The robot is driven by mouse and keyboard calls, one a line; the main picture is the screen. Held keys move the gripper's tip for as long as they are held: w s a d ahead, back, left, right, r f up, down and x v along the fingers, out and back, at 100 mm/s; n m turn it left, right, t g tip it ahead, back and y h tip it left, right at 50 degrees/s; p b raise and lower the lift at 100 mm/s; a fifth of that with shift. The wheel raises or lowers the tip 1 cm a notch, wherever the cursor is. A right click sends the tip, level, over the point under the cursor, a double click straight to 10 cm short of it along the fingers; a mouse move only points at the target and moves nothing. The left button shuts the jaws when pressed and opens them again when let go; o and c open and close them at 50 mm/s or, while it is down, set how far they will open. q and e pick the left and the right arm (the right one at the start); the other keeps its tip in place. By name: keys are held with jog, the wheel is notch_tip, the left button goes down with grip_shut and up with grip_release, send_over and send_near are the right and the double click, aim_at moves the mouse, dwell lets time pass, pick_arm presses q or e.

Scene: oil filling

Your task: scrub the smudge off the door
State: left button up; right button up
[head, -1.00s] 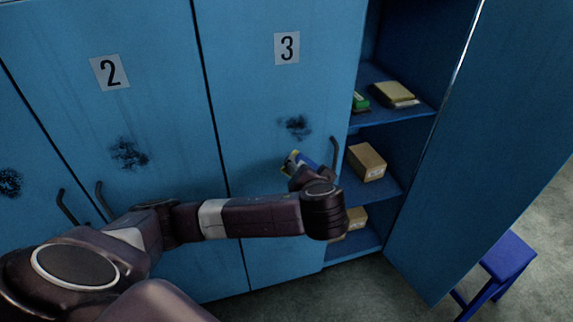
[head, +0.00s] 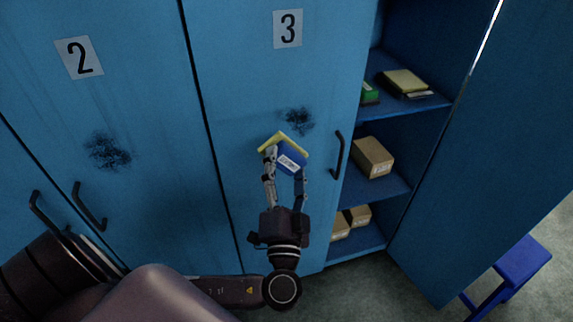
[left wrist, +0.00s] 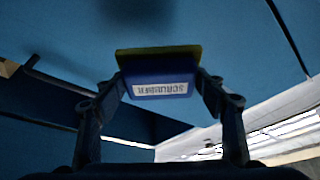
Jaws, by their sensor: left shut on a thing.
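My left gripper (head: 285,172) is shut on a blue and yellow scrubber (head: 292,154) with a white label. The scrubber also shows in the left wrist view (left wrist: 160,78), between the two fingers (left wrist: 165,95), with its yellow side facing away from the gripper. In the head view it is just below a dark smudge (head: 299,121) on the blue door marked 3 (head: 240,90). I cannot tell whether it touches the door. Another dark smudge (head: 108,152) is on the door marked 2 (head: 140,60). My right gripper is not in view.
Door 3's handle (head: 338,155) is right of the smudge. An open locker with shelves (head: 395,185) holds cardboard boxes (head: 372,157) and a yellow item (head: 405,82). Its open door (head: 490,140) swings out at right. A blue stool (head: 522,260) stands on the floor behind it.

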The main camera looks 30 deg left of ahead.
pick_arm(q)
jog(key=w+a, duration=0.2)
jog(key=shift+w+a+r+p, duration=0.1)
jog(key=shift+a+p, duration=0.2)
jog(key=shift+w+a, duration=0.7)
jog(key=shift+a, duration=0.15)
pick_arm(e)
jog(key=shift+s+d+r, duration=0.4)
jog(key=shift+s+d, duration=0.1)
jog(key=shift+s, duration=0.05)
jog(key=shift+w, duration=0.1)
pick_arm(q)
jog(key=shift+w+a+b, duration=0.3)
jog(key=shift+w+a, duration=0.35)
jog(key=shift+a, duration=0.1)
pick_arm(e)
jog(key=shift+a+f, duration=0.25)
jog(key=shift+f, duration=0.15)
